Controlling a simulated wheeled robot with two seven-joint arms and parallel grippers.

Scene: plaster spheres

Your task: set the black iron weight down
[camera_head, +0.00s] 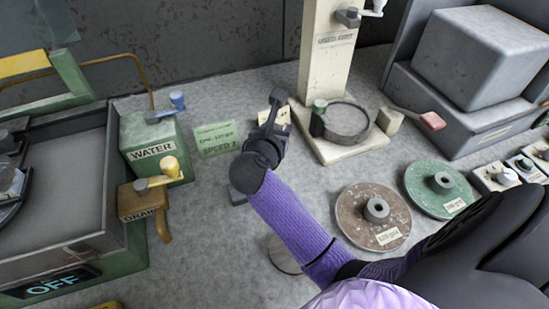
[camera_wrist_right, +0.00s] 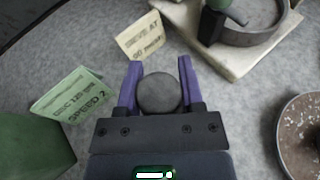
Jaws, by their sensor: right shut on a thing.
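My right gripper (camera_wrist_right: 160,75) is shut on the black iron weight (camera_wrist_right: 160,93), seen in the right wrist view as a dark, round, flat-topped piece between two purple fingers. Whether the weight touches the bench cannot be told. My left gripper is not in view.
A cream card (camera_wrist_right: 139,36) and a green SPEED 2 card (camera_head: 215,138) stand near the gripper. The pale base (camera_head: 345,153) with a round pan (camera_head: 347,121) is just right. A brown disc (camera_head: 352,222) and a green disc (camera_head: 425,181) lie further right.

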